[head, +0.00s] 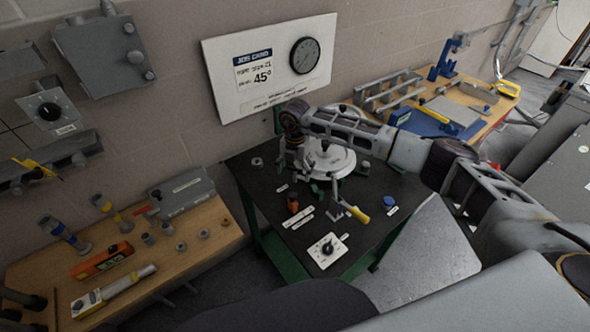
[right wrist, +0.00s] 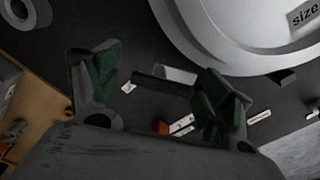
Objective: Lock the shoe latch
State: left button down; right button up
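My right gripper (head: 300,163) reaches down over the black table beside a white round plate (head: 342,166). In the right wrist view its two green-padded fingers (right wrist: 158,90) stand apart. A short dark bar (right wrist: 160,84) shows between them, nearer the right finger; I cannot tell whether it touches. The white plate (right wrist: 235,35) fills the upper right there. A lever with a yellow handle (head: 358,214) sticks out at the front of the plate. I cannot tell for certain which part is the shoe latch. My left gripper is not in view.
A white dial (head: 327,250) sits at the front of the black table (head: 268,205). An orange part (head: 293,203), small labels and a blue cap (head: 389,201) lie near the plate. A wooden bench (head: 215,236) with tools stands left, another bench right. A job card (head: 262,72) hangs behind.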

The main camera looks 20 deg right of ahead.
jog(key=c, duration=0.9)
